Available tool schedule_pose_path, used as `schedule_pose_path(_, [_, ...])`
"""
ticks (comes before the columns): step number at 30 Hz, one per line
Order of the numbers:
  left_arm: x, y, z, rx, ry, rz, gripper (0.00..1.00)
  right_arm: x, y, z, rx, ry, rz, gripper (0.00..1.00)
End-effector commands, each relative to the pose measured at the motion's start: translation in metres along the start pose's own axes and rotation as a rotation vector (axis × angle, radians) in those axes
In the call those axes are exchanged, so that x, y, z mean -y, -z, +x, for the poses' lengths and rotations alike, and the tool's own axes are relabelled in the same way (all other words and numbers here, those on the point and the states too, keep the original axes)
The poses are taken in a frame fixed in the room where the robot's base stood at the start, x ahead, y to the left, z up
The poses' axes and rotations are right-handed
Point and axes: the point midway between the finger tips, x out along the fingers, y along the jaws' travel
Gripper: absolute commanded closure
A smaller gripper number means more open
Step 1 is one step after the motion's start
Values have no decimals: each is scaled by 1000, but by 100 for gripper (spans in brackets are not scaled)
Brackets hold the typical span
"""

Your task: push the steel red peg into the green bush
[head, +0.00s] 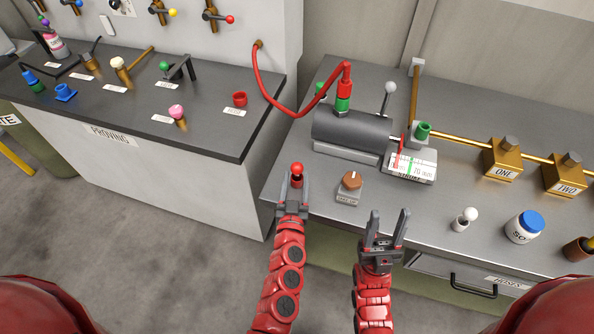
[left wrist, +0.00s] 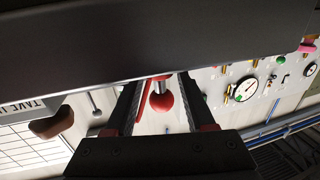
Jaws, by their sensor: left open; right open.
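The peg (head: 297,168), red-knobbed, shows at the fingertips of my left gripper (head: 293,182). In the left wrist view, its red ball and short steel shank (left wrist: 161,100) lie between the two open fingers (left wrist: 157,110); I cannot tell whether they touch it. A green bush-like cup (head: 423,131) sits on a bracket behind the gauge plate, right of the grey cylinder. Another green collar (head: 343,103) sits under the red hose fitting; which one is the bush is unclear. My right gripper (head: 389,222) is open and empty over the bench's front edge.
The grey cylinder (head: 352,130) and gauge plate (head: 412,166) stand behind my grippers. A brown knob (head: 351,181) is between them. A red hose (head: 268,92) arches at the back left.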

Motion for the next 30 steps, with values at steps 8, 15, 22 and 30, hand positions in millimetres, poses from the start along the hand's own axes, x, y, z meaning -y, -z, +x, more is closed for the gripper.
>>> schedule_pose_path(8, [-1, 7, 40, -3, 1, 0, 45, 0, 0, 0, 0, 0, 0, 50])
schedule_pose_path(15, [-1, 7, 51, -1, 1, 1, 45, 0, 0, -1, 0, 0, 0, 50])
schedule_pose_path(22, [-1, 7, 51, -1, 1, 1, 64, 0, 0, -1, 0, 0, 0, 50])
schedule_pose_path(30, [-1, 7, 51, -1, 1, 1, 100, 0, 0, -1, 0, 0, 0, 50])
